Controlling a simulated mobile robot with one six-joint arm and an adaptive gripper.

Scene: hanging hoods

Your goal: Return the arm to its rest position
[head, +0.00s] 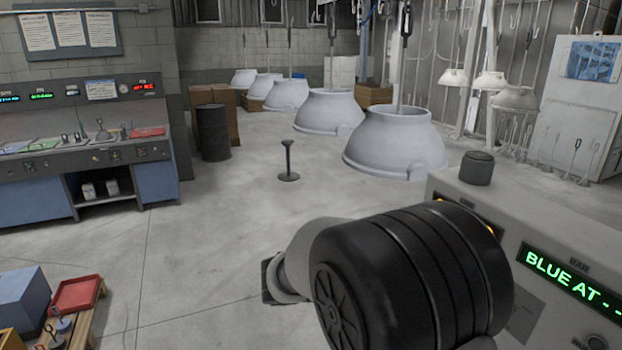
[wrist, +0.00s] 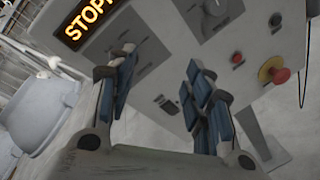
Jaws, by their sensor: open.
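My gripper (wrist: 160,95) shows in the wrist view with its two blue-padded fingers apart and nothing between them. Beyond the fingers is a grey control panel (wrist: 160,30) with an orange "STOP" display (wrist: 88,20), a dark knob and a red button (wrist: 281,75) on a yellow base. The picture is tilted. In the head view, my arm's dark ribbed joint fills the lower right, in front of a grey console (head: 555,220) with a green "BLUE AT" display (head: 572,280). The gripper fingers cannot be made out there.
A small black stand (head: 288,165) is on the open floor. A workbench (head: 90,140) is at the left, a black drum (head: 213,133) beside it. A low wooden table with a red tray (head: 77,294) is at lower left.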

